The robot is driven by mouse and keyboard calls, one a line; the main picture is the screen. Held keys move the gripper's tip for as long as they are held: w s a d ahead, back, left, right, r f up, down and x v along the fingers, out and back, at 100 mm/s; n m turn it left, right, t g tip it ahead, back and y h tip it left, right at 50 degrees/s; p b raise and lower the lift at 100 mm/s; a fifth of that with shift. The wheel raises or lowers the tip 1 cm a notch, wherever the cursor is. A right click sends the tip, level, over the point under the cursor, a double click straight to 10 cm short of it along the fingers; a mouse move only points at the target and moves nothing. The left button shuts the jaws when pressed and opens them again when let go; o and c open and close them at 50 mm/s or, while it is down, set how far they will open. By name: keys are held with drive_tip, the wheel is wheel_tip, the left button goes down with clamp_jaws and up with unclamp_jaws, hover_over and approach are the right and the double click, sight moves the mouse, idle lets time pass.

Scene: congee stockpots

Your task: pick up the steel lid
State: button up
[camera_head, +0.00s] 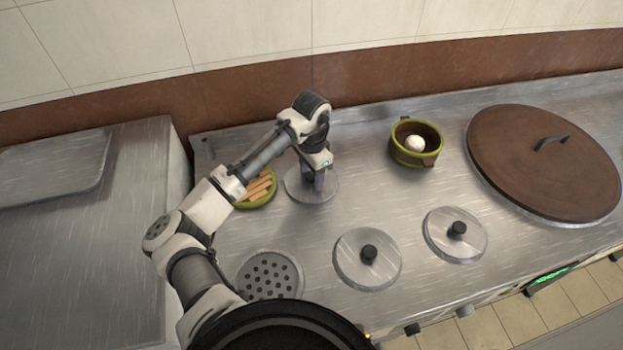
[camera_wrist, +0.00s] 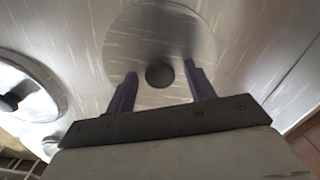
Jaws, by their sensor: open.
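A round steel lid (camera_head: 300,192) lies on the steel counter beneath my gripper (camera_head: 318,178) in the head view. In the wrist view the same steel lid (camera_wrist: 140,40) shows its dark round knob (camera_wrist: 159,75). My gripper (camera_wrist: 160,88) is open, and its two fingers show on either side of the knob with gaps to both. I cannot tell how far above the lid the fingertips are. In the head view my gripper hides the knob. Two similar steel lids, one in the middle (camera_head: 350,275) and one to the right (camera_head: 440,222), have black knobs.
A green-rimmed dish of sticks (camera_head: 268,199) is close left of the lid. A green-rimmed pot with a white ball (camera_head: 428,160) stands at the back. A large brown lid (camera_head: 500,150) is at right, a perforated round plate (camera_head: 268,290) at front left.

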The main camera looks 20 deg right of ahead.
drive_tip(key=c, duration=1)
drive_tip(key=shift+r, duration=0.15)
drive_tip(key=shift+c, duration=0.2)
